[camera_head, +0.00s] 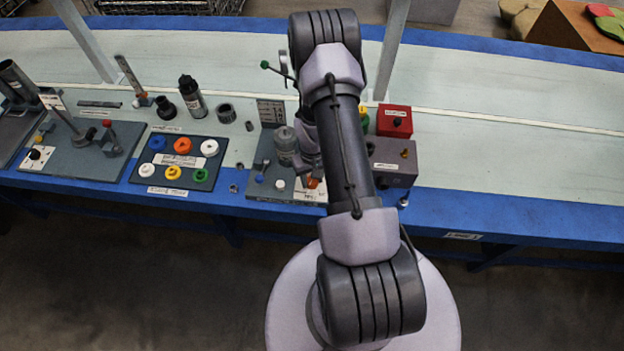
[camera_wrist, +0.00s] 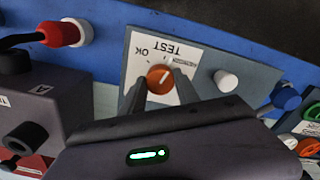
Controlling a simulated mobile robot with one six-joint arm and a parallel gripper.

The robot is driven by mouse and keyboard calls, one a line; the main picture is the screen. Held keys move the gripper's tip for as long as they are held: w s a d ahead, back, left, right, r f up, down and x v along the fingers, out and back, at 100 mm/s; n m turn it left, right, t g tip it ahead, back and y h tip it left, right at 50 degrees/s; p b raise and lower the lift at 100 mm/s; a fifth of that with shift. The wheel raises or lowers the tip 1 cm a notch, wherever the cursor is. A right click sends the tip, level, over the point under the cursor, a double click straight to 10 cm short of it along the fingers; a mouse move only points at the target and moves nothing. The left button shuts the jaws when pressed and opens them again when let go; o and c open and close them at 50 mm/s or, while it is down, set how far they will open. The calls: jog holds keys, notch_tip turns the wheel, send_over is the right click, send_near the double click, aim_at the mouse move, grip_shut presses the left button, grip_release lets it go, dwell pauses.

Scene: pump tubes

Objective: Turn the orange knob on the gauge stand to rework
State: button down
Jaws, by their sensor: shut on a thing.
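The orange knob (camera_wrist: 158,76) sits on a white label plate (camera_wrist: 140,42) marked OK and TEST, upside down in the wrist view. Smaller print on the right of the plate is too small to read surely. A pale pointer line on the knob slants toward the upper right, toward that small print. My gripper (camera_wrist: 160,86) is shut on the knob, one finger at each side. In the head view the knob (camera_head: 313,183) shows as a small orange patch on the gauge stand (camera_head: 258,190), and my arm hides much of the stand.
A white button (camera_wrist: 226,79) and a blue knob (camera_wrist: 286,98) are beside the plate. A grey box (camera_head: 398,153) with a red box (camera_head: 394,121) stands close to the right. A panel of coloured caps (camera_head: 140,176) lies to the left. The bench farther right is clear.

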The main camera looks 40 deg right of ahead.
jog(key=m+b, duration=0.1)
jog(key=m, duration=0.2)
jog(key=shift+m, duration=0.3)
jog(key=shift+m+b, duration=0.8)
jog(key=shift+m, duration=1.1)
jog(key=c, duration=0.9)
grip_release()
notch_tip(320, 180, up, 18)
jog(key=p, duration=0.6)
jog(key=shift+f, duration=0.25)
